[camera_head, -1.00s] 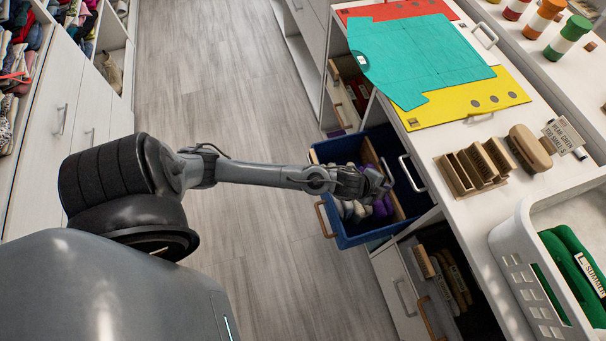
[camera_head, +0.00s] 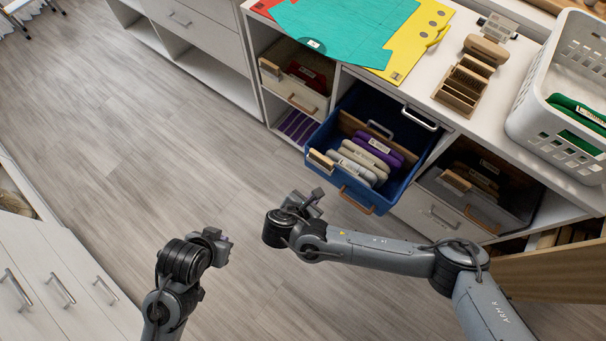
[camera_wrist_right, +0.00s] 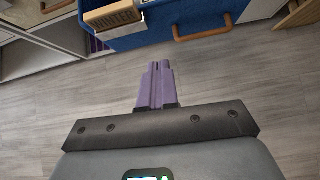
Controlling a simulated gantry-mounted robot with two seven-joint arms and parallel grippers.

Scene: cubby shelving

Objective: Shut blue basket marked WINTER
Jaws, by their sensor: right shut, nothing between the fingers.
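The blue basket (camera_head: 385,202) sticks out of its cubby under the white counter, holding grey and purple rolled items (camera_head: 372,154). Its front has a wooden handle (camera_head: 357,203) and a wooden tag (camera_head: 321,160). In the right wrist view the basket (camera_wrist_right: 150,39) spans the top, with its tag (camera_wrist_right: 112,15) reading WINTER and its handle (camera_wrist_right: 203,33). My right gripper (camera_head: 316,197) is in front of the basket, apart from it; its purple fingers (camera_wrist_right: 155,68) are shut and empty. My left gripper (camera_head: 224,244) is over the floor, farther left; its fingers are too small to judge.
A tan basket (camera_head: 303,93) sits in the cubby left of the blue one, and a dark basket (camera_head: 480,195) to its right. A wooden panel (camera_head: 550,272) juts out at lower right. A white laundry basket (camera_head: 540,95) stands on the counter. The floor (camera_head: 150,130) is clear.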

